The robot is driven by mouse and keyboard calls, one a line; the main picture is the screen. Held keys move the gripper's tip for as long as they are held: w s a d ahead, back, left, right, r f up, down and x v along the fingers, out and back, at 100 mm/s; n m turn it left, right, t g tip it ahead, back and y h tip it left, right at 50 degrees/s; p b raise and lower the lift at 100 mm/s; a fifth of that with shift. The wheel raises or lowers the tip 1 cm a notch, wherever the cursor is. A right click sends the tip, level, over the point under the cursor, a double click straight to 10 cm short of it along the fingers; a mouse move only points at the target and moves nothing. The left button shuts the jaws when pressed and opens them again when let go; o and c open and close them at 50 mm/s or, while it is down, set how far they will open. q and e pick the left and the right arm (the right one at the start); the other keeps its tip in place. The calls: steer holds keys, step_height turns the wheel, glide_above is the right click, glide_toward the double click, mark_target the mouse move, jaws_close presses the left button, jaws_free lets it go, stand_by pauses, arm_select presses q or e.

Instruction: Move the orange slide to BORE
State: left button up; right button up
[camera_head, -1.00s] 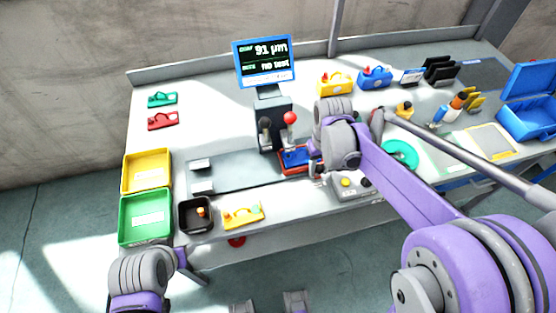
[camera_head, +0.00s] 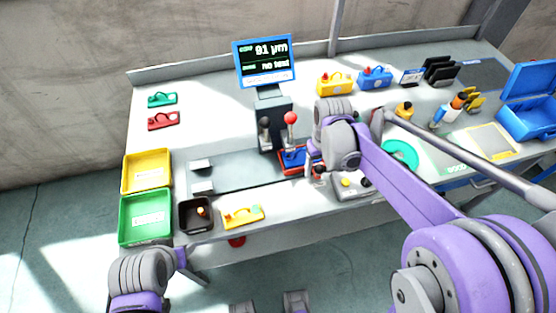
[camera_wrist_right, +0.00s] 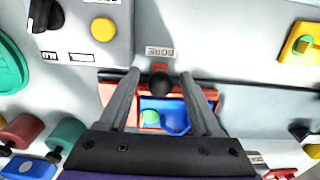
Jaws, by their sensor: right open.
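The orange-red slide assembly (camera_wrist_right: 148,98) shows between my right fingers in the wrist view, with a black ball knob (camera_wrist_right: 160,84) and a blue part (camera_wrist_right: 165,116) bearing a green dot. The BORE label (camera_wrist_right: 161,51) lies just beyond the knob. My right gripper (camera_wrist_right: 161,88) is open, one finger on each side of the knob. In the head view the red-and-blue assembly (camera_head: 292,158) sits below the gauge, and my right wrist partly covers the area to its right. My left arm is at the lower left; its fingers are not clear.
A gauge with a screen (camera_head: 265,60), a red-ball lever (camera_head: 290,118) and a black lever stands behind. A control box (camera_wrist_right: 85,25) with a yellow button is beside my right gripper. Yellow and green bins (camera_head: 146,218) are at the left. A yellow part (camera_head: 242,216) lies on the front edge.

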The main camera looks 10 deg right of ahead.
step_height(320, 180, up, 9)
steer(key=p, duration=0.5)
steer(key=shift+r+p, duration=0.1)
steer(key=shift+p, duration=0.25)
arm_select(q)
step_height(320, 180, up, 7)
steer(key=w, duration=0.2)
steer(key=shift+f, duration=0.15)
steer(key=shift+s, duration=0.1)
steer(key=shift+w+r, duration=0.2)
steer(key=shift+r, duration=0.35)
arm_select(e)
step_height(320, 180, up, 11)
steer(key=shift+f, duration=0.2)
